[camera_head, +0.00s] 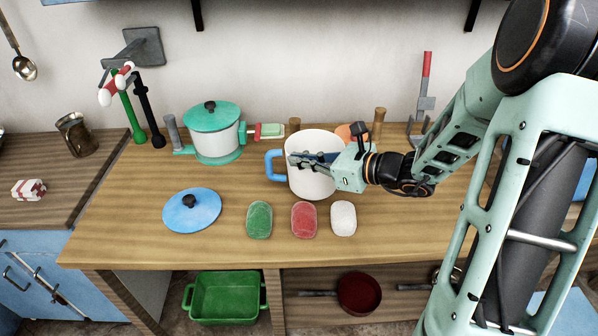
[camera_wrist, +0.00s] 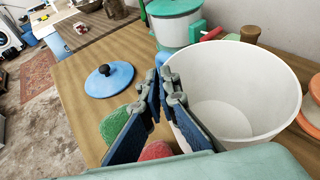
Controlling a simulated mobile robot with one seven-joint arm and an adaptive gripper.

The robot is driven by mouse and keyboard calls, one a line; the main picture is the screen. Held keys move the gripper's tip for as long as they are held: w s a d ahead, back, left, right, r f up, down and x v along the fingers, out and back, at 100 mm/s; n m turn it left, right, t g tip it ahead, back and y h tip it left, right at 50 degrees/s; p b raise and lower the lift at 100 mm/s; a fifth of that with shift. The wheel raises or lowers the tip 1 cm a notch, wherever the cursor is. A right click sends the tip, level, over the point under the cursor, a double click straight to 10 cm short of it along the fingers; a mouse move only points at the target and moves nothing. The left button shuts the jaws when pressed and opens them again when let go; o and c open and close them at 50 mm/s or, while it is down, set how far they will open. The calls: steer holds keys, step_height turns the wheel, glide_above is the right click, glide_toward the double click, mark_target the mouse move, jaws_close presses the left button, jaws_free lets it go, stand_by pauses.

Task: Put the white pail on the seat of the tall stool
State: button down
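A white pail (camera_head: 317,184) with a blue side handle (camera_head: 275,165) stands upright on the wooden worktop. It also shows in the wrist view (camera_wrist: 235,95), with its open mouth and empty inside. My gripper (camera_head: 293,159) overlaps the pail in the head view, its fingers pointing left towards the handle side. No tall stool shows in either view.
Green (camera_head: 259,220), red (camera_head: 304,220) and white (camera_head: 343,218) soap-like blocks lie before the pail. A blue lid (camera_head: 192,211) lies left. A green-lidded pot (camera_head: 214,140) stands behind left. An orange object (camera_head: 350,133) and wooden peg (camera_head: 378,122) are close behind. The worktop's front left is clear.

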mark_target(300, 171)
steer(key=shift+f, duration=1.55)
steer(key=shift+f+b, duration=0.15)
steer(key=shift+b, duration=0.2)
steer(key=c, duration=2.2)
jaws_free()
steer(key=shift+o, duration=0.2)
